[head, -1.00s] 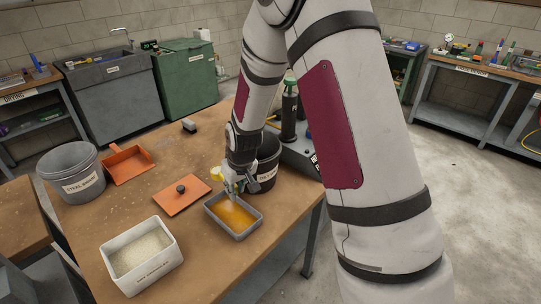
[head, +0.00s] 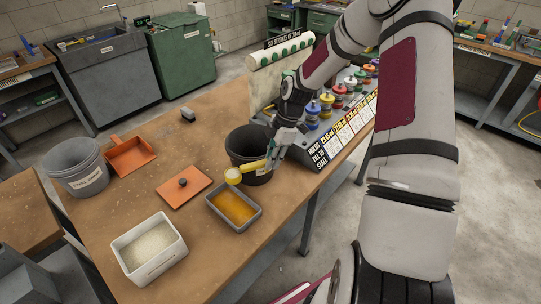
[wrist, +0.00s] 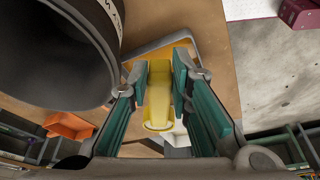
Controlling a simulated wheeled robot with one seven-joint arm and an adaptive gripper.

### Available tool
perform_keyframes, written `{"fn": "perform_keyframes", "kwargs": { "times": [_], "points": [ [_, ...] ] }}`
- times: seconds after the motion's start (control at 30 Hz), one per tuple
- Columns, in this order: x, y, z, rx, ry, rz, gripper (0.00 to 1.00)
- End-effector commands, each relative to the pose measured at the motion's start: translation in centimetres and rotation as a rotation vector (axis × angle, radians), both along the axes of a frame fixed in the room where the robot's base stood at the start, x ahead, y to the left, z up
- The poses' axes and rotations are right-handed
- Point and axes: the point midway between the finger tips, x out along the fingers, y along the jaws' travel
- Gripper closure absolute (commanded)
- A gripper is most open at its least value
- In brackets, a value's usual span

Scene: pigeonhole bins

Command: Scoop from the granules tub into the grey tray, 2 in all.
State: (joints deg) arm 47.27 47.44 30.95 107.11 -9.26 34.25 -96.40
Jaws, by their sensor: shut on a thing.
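My gripper (head: 272,150) is shut on the handle of a yellow scoop (head: 233,175). The wrist view shows the scoop (wrist: 158,105) between the green jaws. In the head view the scoop's cup is held in front of the black bucket, by the far edge of the grey tray (head: 212,210); what is in the cup I cannot tell. The tray has an amber layer over its floor. The granules tub (head: 155,272), a white open box of pale granules, stands at the table's front left, apart from the gripper.
A black bucket (head: 247,150) stands right behind the tray, close to my gripper. An orange lid with a black knob (head: 181,196) lies left of the tray. A grey bucket (head: 80,170) and an orange dustpan (head: 130,155) are at the left.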

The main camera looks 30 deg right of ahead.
Motion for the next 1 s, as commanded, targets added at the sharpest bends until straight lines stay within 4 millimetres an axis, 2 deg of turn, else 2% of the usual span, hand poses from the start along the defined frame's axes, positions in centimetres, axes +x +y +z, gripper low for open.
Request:
{"fn": "perform_keyframes", "kwargs": {
  "times": [0.5, 1.0],
  "points": [
    [0.5, 1.4, 4.1, -0.294, 0.052, 0.005, 1.00],
    [1.2, 4.2, 7.2, -0.614, 0.116, 0.006, 1.00]
  ]
}}
